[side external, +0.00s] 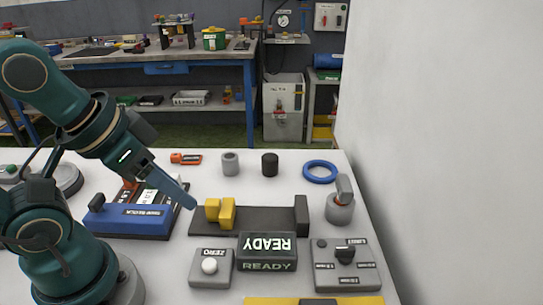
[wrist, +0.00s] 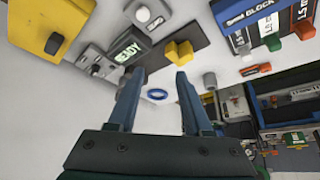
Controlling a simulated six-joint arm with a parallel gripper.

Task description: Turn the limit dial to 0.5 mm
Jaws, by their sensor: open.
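The limit dial is a black knob (side external: 345,254) on a grey box (side external: 347,268) at the front right in the side view. Small labels surround it, too small to read, so I cannot tell its setting. In the wrist view the dial box (wrist: 97,62) lies left of my fingers. My gripper (side external: 188,198) is above the left end of the dark rail in the side view, well left of the dial. In the wrist view its two fingers (wrist: 156,76) are spread apart with nothing between them.
The dark rail (side external: 265,221) carries a yellow block (side external: 220,213). A READY display (side external: 267,250), a ZERO button box (side external: 211,266) and a grey post (side external: 340,208) stand near the dial. A blue ring (side external: 320,172) lies behind. A white wall (side external: 440,150) rises at right.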

